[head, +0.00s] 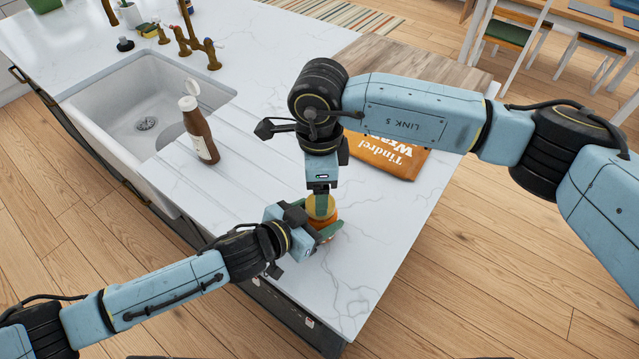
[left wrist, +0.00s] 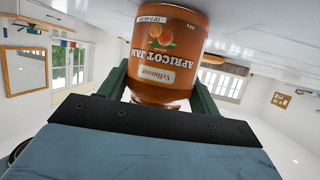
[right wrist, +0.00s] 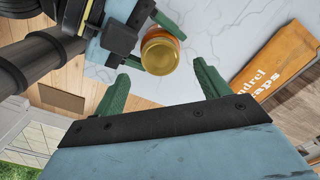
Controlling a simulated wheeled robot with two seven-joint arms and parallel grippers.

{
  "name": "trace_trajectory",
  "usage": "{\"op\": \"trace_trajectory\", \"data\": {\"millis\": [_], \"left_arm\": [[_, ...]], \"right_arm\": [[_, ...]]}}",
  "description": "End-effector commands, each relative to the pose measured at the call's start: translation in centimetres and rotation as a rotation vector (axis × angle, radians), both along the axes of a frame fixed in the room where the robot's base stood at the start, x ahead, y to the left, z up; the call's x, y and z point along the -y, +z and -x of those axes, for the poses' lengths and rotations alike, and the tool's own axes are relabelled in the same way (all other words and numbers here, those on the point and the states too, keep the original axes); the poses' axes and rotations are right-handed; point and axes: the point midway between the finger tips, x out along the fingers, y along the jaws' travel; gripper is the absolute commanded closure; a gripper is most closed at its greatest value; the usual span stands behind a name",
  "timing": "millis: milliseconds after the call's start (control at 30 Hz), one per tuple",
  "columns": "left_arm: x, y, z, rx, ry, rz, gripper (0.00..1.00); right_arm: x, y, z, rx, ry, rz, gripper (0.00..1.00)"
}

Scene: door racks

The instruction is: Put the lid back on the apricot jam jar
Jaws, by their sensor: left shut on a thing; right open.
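The apricot jam jar (head: 325,229) is near the front edge of the white marble counter. My left gripper (head: 316,238) is shut around its side. In the left wrist view the jar (left wrist: 165,55) shows an orange label, upside down in the picture. A gold lid (head: 321,204) appears to sit on the jar's mouth; the right wrist view shows it from above as a round gold disc (right wrist: 160,53). I cannot tell how tightly it sits. My right gripper (right wrist: 165,80) is open, pointing down just above the jar, its fingers apart and empty.
A brown bottle (head: 201,132) with a white cap stands left of the jar, near the sink (head: 145,105). An orange wraps packet (head: 388,155) lies behind my right arm. Clear counter lies right of the jar, up to its edge.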

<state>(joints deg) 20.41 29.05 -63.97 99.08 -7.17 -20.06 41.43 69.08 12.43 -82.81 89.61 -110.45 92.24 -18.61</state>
Motion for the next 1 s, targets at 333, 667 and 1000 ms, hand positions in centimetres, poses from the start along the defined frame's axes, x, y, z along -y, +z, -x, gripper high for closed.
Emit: {"op": "trace_trajectory", "data": {"millis": [333,667,1000], "left_arm": [[0.0,-0.1,0.0,-0.001,0.000,-0.001,1.00],[0.0,-0.1,0.0,-0.001,0.000,-0.001,1.00],[0.0,-0.1,0.0,-0.001,0.000,-0.001,1.00]], "right_arm": [[0.0,0.5,0.0,0.000,0.213,-0.001,0.25],[0.0,2.1,0.0,0.000,0.820,-0.002,0.25],[0.2,3.1,0.0,0.000,1.221,-0.001,0.25]]}}
